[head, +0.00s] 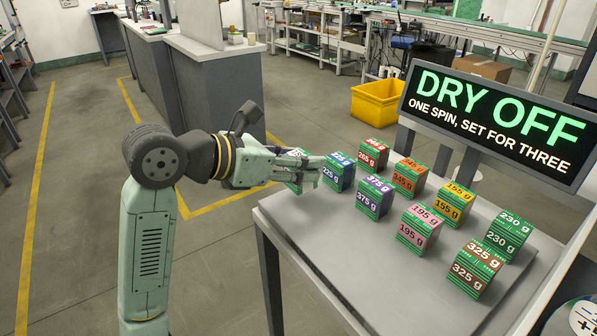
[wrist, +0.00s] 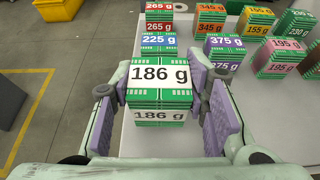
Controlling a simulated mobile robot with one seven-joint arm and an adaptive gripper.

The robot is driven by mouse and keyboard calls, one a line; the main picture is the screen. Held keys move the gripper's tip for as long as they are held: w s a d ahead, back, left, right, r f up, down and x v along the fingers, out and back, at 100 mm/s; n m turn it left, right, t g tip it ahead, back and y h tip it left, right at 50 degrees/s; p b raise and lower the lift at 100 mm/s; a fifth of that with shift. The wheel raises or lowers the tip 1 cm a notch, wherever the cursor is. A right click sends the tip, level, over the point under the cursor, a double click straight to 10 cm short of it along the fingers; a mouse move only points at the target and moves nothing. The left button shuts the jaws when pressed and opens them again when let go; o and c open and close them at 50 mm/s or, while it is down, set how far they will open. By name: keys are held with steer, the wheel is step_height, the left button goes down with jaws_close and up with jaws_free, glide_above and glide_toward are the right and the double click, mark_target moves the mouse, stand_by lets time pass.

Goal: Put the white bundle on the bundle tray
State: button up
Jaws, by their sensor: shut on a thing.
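The white bundle (wrist: 158,75), a block with green banded sides and a white "186 g" label, is between the purple-padded fingers of my gripper (wrist: 165,110). My gripper is shut on it. In the head view, my gripper (head: 308,170) is at the far left corner of the grey table and largely covers the white bundle (head: 293,187). I cannot tell whether the bundle touches the table. I cannot make out a separate bundle tray in either view.
On the grey table (head: 345,270), the blue 225 g bundle (head: 339,172) stands close beside my gripper. Several other coloured, weight-labelled bundles stand in rows to the right. A "DRY OFF" sign (head: 492,122) rises behind them. The table's near left part is clear.

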step_height(320, 180, down, 3)
steer(key=shift+f, duration=0.25)
steer(key=shift+f, duration=0.1)
steer(key=shift+f, duration=0.2)
steer(key=o, duration=1.3)
steer(key=shift+r, duration=0.1)
steer(key=shift+o, duration=0.2)
